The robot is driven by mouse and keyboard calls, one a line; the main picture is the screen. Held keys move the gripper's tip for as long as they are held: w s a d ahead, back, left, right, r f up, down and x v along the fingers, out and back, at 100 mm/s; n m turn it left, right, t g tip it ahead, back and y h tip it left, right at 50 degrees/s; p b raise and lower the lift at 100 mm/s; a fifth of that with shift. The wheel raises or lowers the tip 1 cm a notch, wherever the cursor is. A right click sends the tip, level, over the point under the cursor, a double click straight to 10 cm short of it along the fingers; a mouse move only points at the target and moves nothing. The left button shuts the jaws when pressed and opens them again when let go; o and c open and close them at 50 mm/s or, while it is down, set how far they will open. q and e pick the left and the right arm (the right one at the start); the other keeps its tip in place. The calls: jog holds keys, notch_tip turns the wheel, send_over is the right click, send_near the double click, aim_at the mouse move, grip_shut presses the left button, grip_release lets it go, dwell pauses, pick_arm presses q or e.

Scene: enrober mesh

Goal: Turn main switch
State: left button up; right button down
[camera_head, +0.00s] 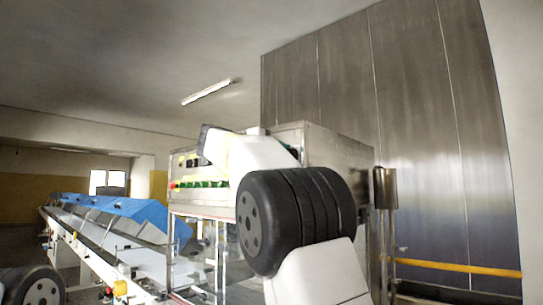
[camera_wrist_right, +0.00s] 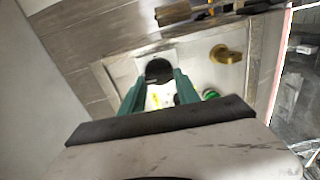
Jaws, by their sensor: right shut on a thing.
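The main switch looks like a round black knob (camera_wrist_right: 158,70) on a pale panel plate in the right wrist view. My right gripper (camera_wrist_right: 160,80) has its two teal fingers on either side of this knob and is shut on it. The knob's lower part and the exact contact are partly hidden. In the head view the control panel (camera_head: 205,184) is on the front of a steel machine, and my right arm reaches across it. The switch itself is not clear there. My left gripper is not in view.
A brass knob (camera_wrist_right: 226,54) and a green button (camera_wrist_right: 210,95) sit close to the right finger. The steel machine cabinet (camera_head: 345,160) is behind my right arm. A conveyor with blue covers (camera_head: 130,209) runs off to the left. A yellow rail (camera_head: 455,267) is at right.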

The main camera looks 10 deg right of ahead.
jog(key=shift+n, duration=0.3)
jog(key=c, duration=0.9)
grip_release()
jog(key=shift+a, duration=0.1)
jog(key=v, duration=0.7)
jog(key=shift+s+a, duration=0.25)
jog(key=shift+a, duration=0.05)
